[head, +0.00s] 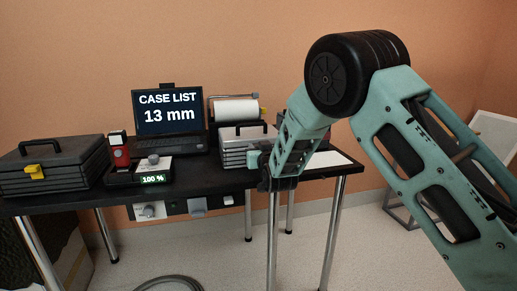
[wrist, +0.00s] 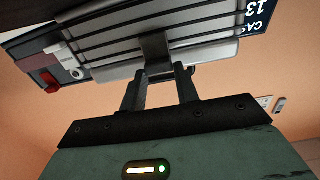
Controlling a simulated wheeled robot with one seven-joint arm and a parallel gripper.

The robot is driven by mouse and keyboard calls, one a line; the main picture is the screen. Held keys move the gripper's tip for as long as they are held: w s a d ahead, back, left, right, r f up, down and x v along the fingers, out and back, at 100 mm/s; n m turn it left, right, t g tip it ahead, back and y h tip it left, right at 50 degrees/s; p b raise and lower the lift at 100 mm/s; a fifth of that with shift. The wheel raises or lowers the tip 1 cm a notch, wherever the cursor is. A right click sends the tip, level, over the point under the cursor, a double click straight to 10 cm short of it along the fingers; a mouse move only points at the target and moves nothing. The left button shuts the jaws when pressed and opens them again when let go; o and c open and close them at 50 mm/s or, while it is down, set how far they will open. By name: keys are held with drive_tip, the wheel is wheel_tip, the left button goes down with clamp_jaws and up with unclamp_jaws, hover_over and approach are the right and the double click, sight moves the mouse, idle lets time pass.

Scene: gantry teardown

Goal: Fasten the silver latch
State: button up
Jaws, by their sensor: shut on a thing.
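The silver case (head: 236,150) with a black handle stands on the dark table, right of centre in the head view. Its ribbed front also fills the top of the wrist view (wrist: 110,40), which looks upside down. My gripper (head: 262,162) is at the front of this case. In the wrist view its two dark fingers (wrist: 160,75) are closed on the silver latch (wrist: 155,48), a grey metal tab on the case front. In the head view my gripper hides the latch. I cannot tell whether the latch is seated against the case.
A black case (head: 55,170) with a yellow latch stands at the table's left end. Between the cases are a red device (head: 120,152), a unit reading 100 % (head: 152,179) and a laptop (head: 168,115) reading "CASE LIST 13 mm". A paper roll (head: 236,110) stands behind the silver case.

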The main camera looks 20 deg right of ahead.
drive_tip(key=shift+w+r+g+p, duration=0.2)
drive_tip(key=shift+r+g+p, duration=0.3)
drive_tip(key=shift+p, duration=0.4)
drive_tip(key=shift+w+f+p, duration=0.1)
drive_tip(key=shift+f+p, duration=0.05)
drive_tip(key=shift+p, duration=0.2)
drive_tip(key=shift+g, duration=0.3)
drive_tip(key=o, duration=1)
drive_tip(key=shift+f, duration=0.1)
drive_tip(key=s, duration=0.5)
drive_tip(key=s+r, duration=0.1)
drive_tip(key=s, duration=0.5)
drive_tip(key=s+r, duration=0.1)
drive_tip(key=s, duration=0.5)
drive_tip(key=shift+s+r, duration=0.15)
drive_tip(key=shift+r, duration=0.05)
